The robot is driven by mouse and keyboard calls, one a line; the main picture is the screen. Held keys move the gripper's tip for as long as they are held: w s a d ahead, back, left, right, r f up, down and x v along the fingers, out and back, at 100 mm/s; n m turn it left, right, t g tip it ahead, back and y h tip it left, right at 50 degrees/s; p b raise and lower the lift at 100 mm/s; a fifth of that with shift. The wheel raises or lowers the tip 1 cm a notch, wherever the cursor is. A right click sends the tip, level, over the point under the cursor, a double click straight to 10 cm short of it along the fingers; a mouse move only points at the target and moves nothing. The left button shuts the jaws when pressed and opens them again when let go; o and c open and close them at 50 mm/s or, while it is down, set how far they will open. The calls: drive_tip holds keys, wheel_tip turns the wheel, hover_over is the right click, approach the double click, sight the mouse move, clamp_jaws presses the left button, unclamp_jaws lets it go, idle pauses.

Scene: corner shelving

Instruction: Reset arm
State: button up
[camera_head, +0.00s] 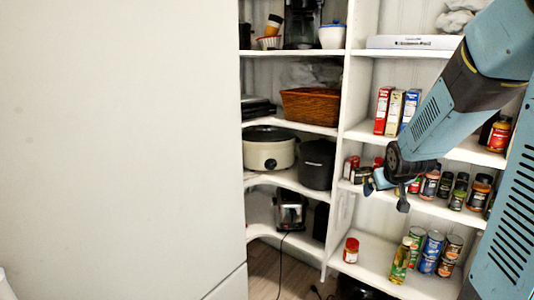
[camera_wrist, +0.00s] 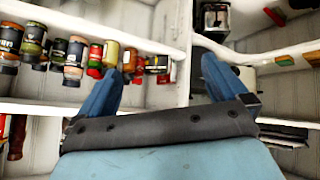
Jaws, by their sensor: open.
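My gripper (camera_head: 389,186) is at the end of my blue arm, in front of the right-hand shelves, at the height of the shelf with small jars. In the wrist view my gripper (camera_wrist: 158,82) shows two blue fingers spread apart, with nothing held between them. The row of jars (camera_wrist: 74,60) lies beyond the left finger in the wrist view. In the head view my arm reaches in from the upper right and hides part of the right shelves.
Shelves hold a wicker basket (camera_head: 309,106), a white slow cooker (camera_head: 269,148), a toaster (camera_head: 290,211), boxes (camera_head: 397,111), spice jars (camera_head: 457,193), cans (camera_head: 432,252) and an oil bottle (camera_head: 401,260). A large pale panel (camera_head: 120,150) fills the left. Some floor (camera_head: 275,277) shows below.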

drive_tip(key=s+a+r+g, duration=0.1)
drive_tip(key=s+a+r, duration=0.2)
drive_tip(key=s, duration=0.5)
drive_tip(key=s+a+r+g+y, duration=0.1)
drive_tip(key=s+a+r, duration=0.2)
drive_tip(key=s, duration=0.6)
drive_tip(key=s+a+r+y, duration=0.1)
drive_tip(key=s+a+r, duration=0.3)
drive_tip(key=s, duration=0.4)
drive_tip(key=shift+s+a+m+g, duration=0.25)
drive_tip(key=shift+a+m+g, duration=0.1)
drive_tip(key=shift+m+g, duration=0.05)
